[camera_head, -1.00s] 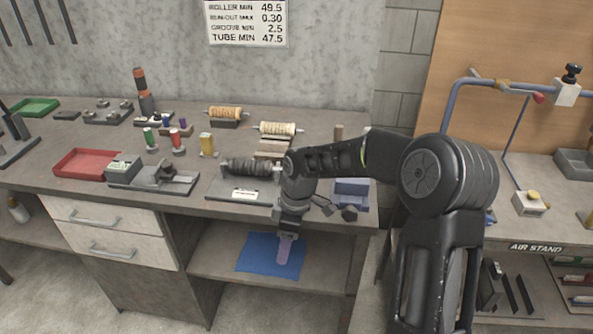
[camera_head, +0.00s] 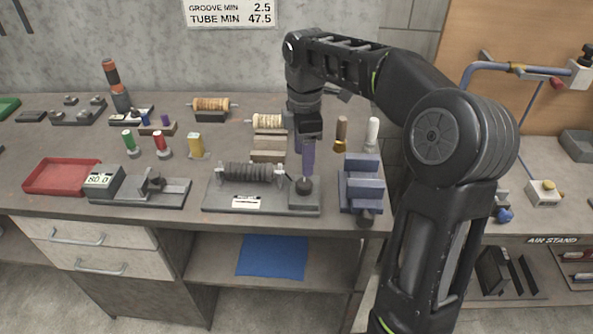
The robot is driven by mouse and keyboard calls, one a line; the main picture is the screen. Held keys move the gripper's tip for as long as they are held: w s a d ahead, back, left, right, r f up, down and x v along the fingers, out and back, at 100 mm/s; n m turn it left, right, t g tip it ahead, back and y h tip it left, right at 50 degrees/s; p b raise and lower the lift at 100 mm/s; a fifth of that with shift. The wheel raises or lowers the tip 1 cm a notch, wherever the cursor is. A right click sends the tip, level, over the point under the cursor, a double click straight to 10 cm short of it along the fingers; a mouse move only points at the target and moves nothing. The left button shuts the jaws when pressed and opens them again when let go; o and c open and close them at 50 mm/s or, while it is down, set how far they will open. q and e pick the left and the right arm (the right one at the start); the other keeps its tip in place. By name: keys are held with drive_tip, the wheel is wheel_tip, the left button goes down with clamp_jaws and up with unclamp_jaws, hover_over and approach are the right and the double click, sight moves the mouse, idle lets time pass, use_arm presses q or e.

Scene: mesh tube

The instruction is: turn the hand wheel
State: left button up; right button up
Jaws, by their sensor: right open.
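A dark ribbed roller (camera_head: 250,173) lies across a grey stand with a white label (camera_head: 246,202) at the front of the bench. A small dark round part (camera_head: 304,187) at the right end of this stand looks like the hand wheel. My right gripper (camera_head: 308,172) points down with its purple fingers just above and behind this part. The fingers are seen edge-on, so the gap between them is hidden. The gripper is open, and I cannot tell whether it touches the wheel. My left gripper is out of view.
A grey fixture (camera_head: 150,190) and a red tray (camera_head: 62,177) are on the left. Wooden rollers (camera_head: 268,122) and small bottles (camera_head: 159,143) stand behind. A blue cloth (camera_head: 271,257) lies on the shelf below.

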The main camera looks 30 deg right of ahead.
sight(304, 182)
drive_tip(key=shift+s+r, duration=0.1)
drive_tip(key=shift+s, duration=0.15)
drive_tip(key=shift+w+f, duration=0.2)
drive_tip(key=shift+f, duration=0.25)
wheel_tip(304, 182, down, 7)
drive_tip(key=shift+f+p, duration=0.1)
drive_tip(key=shift+p, duration=0.3)
clamp_jaws()
